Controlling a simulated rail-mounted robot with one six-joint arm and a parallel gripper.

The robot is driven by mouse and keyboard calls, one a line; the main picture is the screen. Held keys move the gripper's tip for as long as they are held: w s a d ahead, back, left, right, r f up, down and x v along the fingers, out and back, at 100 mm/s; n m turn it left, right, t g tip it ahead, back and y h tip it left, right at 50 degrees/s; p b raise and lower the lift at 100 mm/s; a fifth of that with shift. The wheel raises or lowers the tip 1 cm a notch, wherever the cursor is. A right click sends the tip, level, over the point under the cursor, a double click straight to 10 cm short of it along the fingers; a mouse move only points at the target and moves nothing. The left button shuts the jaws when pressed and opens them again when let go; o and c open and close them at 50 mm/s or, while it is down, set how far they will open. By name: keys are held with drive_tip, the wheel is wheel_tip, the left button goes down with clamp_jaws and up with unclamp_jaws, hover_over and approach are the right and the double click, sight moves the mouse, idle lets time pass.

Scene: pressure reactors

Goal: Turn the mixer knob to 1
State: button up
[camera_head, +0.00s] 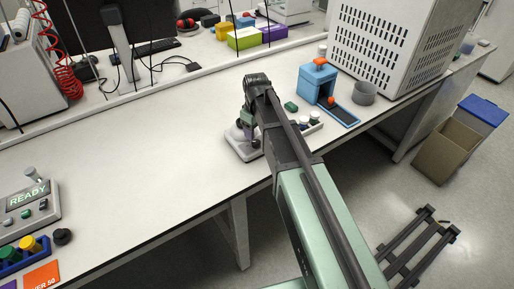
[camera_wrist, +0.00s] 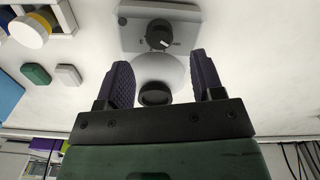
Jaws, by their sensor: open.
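The mixer (camera_head: 237,151) is a pale, flat device on the bench, mostly hidden under my arm in the head view. In the wrist view the mixer (camera_wrist: 190,22) shows a black knob (camera_wrist: 158,35) with a light mark on its grey front panel. The printing around the knob is too small to read. A round white plate and a dark round part lie nearer, between the fingers. My gripper (camera_wrist: 161,62) is open, with its two purple-padded fingers apart and short of the knob. It also shows above the mixer in the head view (camera_head: 246,134).
A green block (camera_head: 291,106) and a rack with white-capped items (camera_head: 311,122) lie right of the mixer. A READY panel (camera_head: 28,201) sits at far left. The bench between is clear.

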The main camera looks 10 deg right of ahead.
sight(256, 141)
wheel_tip(256, 141, down, 6)
drive_tip(key=b, duration=0.4)
drive_tip(key=shift+r, duration=0.1)
drive_tip(key=c, duration=0.9)
